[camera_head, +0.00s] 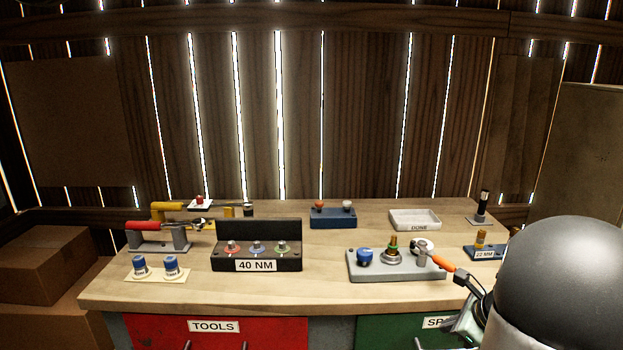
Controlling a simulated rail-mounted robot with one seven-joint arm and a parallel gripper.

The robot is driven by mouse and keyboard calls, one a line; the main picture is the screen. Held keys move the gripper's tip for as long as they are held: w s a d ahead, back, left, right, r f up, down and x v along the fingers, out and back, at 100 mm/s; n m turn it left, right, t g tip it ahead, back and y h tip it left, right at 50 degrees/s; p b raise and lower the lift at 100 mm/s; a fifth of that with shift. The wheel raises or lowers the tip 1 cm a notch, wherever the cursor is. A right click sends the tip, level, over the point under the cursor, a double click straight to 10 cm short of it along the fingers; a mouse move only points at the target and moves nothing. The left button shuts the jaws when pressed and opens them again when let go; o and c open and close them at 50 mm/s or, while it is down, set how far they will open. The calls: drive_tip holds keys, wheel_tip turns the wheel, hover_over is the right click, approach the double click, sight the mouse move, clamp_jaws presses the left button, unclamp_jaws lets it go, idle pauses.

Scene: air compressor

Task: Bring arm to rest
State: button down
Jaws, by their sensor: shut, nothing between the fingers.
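My arm fills the lower right corner, with its dark rounded link in front. My gripper (464,322) shows only in part beside this link, just off the table's front right edge. It is shut and empty, and its fingertips are hard to make out. A tool with an orange handle (442,263) has its round metal head at the right end of a grey block (395,273). The block also carries a blue cap (364,256) and a brass and green fitting (391,248).
The wooden table (325,270) holds a black 40 NM stand (257,254), two blue-topped parts (155,267), red and yellow holders (158,234), a blue block (333,217), a white DONE tray (415,219) and a 22 MM block (483,249). Red (265,329) and green drawers are below.

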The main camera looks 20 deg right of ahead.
drive_tip(key=a+r+n+g+y+p, duration=0.1)
drive_tip(key=a+r+n+g+p, duration=0.15)
drive_tip(key=a+n, duration=0.55)
drive_tip(key=a+r+n+g+y+p, duration=0.1)
drive_tip(key=a+r+n, duration=0.3)
drive_tip(key=a, duration=0.9)
drive_tip(key=s+a+r+n+g+h+p, duration=0.2)
drive_tip(key=s+a+n, duration=0.9)
drive_tip(key=n, duration=0.6)
drive_tip(key=shift+s+a+r+n+g+h+p, duration=0.25)
drive_tip(key=shift+s+g+h+p, duration=0.35)
drive_tip(key=shift+p, duration=0.35)
